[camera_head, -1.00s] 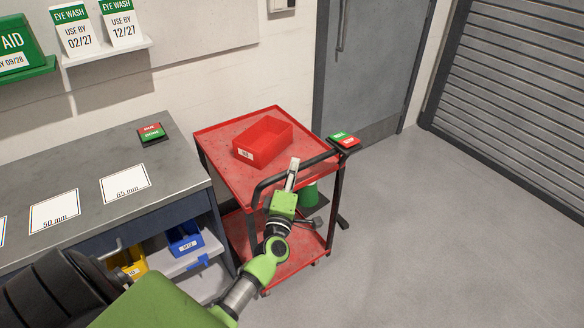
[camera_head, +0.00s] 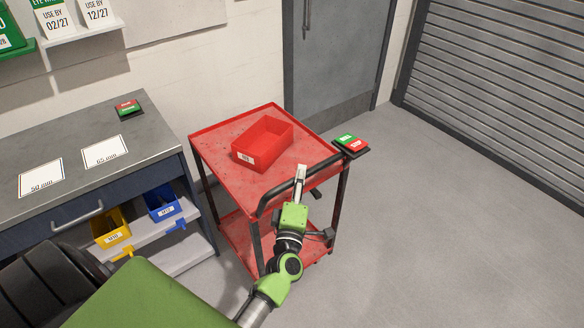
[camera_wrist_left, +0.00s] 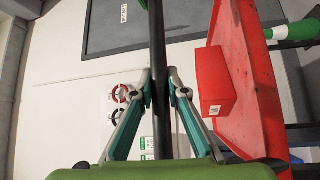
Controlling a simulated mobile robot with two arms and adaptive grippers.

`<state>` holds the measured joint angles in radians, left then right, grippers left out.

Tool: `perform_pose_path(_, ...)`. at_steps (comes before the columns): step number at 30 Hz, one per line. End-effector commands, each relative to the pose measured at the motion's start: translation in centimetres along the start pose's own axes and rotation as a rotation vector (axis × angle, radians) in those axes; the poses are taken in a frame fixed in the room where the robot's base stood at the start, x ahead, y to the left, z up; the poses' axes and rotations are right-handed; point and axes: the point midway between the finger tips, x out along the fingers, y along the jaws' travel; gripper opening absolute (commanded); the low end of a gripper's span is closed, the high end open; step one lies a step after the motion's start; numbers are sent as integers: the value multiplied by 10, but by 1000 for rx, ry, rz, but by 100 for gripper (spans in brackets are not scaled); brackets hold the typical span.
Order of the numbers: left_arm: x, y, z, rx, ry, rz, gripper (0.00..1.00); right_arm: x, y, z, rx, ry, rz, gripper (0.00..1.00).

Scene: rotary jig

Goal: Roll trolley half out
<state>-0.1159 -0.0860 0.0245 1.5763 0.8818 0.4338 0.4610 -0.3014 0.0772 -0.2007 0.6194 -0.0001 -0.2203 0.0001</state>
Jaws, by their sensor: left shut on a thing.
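The red trolley (camera_head: 225,150) stands to the right of the workbench, with a top tray, a lower shelf and dark legs. Its black push handle (camera_head: 325,168) runs along the near right side. My left gripper (camera_head: 301,176) is shut on this handle, around its middle. In the left wrist view the handle (camera_wrist_left: 156,35) passes between the two fingers of the gripper (camera_wrist_left: 160,82). The trolley's tray (camera_wrist_left: 262,90) is to the right of the handle there. My right gripper is not in view.
A red bin (camera_head: 263,143) sits on the trolley top. A red and green button box (camera_head: 350,144) is at the handle's far end. The workbench (camera_head: 60,145) is at the left, with yellow and blue bins below. The floor (camera_head: 450,220) at the right is clear.

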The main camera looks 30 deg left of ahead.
Motion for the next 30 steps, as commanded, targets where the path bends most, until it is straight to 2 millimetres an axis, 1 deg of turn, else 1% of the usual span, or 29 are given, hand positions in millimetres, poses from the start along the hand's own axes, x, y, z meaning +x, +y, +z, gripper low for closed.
perform_pose_path(3, -10, 1, 10, -2, -1, -4, 0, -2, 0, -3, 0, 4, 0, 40)
perform_pose_path(7, -16, 3, 15, -1, 0, -3, 0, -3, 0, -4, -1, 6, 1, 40)
perform_pose_path(12, -19, 4, 19, -1, 1, -2, 0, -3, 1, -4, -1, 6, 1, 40)
perform_pose_path(22, -19, 4, 18, -1, 2, -1, 0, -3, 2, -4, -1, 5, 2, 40)
perform_pose_path(23, -19, 4, 18, -1, 2, -1, 22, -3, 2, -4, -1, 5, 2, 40)
perform_pose_path(24, -19, 4, 18, 0, 2, -1, 32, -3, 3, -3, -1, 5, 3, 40)
perform_pose_path(30, -19, 5, 18, 0, 2, 0, 32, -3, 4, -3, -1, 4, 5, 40)
